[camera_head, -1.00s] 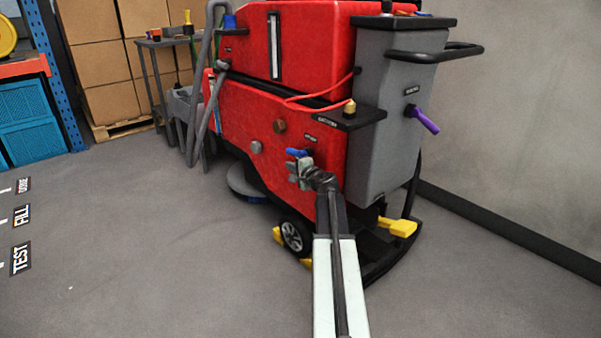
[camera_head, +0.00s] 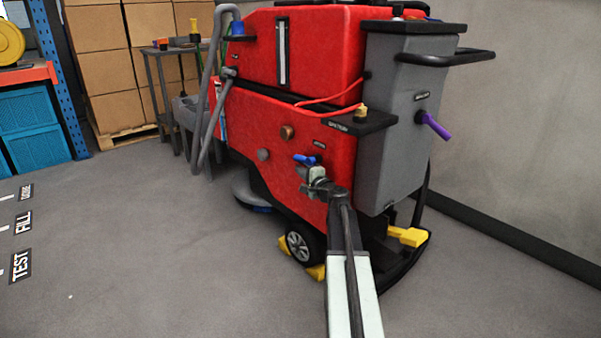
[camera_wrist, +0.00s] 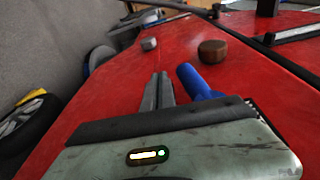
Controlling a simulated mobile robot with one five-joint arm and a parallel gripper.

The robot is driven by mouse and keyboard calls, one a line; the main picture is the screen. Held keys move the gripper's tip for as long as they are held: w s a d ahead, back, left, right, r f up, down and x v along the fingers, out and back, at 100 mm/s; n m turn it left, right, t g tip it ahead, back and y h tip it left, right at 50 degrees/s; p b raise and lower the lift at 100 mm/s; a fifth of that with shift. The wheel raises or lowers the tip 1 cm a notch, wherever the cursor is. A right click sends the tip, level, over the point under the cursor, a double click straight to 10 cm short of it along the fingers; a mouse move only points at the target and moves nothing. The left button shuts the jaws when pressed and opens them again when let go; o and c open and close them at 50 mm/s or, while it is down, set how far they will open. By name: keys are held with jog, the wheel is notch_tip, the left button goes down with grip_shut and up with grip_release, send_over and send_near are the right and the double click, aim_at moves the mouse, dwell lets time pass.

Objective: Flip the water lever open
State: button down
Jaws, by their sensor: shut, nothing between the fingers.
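The blue water lever (camera_head: 305,159) sits on the lower red side of the scrubber (camera_head: 280,125), under a small dark label. In the wrist view the blue lever (camera_wrist: 199,82) points away from the camera, just right of my gripper's fingers. My gripper (camera_wrist: 160,80) is shut and empty, with its two fingers together beside the lever; I cannot tell whether they touch it. In the head view my gripper (camera_head: 308,176) is just below the lever, close to the red panel. The lever's base is partly hidden behind my gripper in the wrist view.
A brown round knob (camera_wrist: 213,51) and a grey knob (camera_wrist: 149,44) stick out of the panel beyond the lever. A grey tank (camera_head: 395,120) with a purple lever (camera_head: 434,125) is at the right. A black wheel (camera_head: 300,247) is below. Open floor lies to the left.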

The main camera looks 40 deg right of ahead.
jog(key=s, duration=0.7)
jog(key=shift+s+a+r, duration=0.15)
jog(key=shift+s+a, duration=0.2)
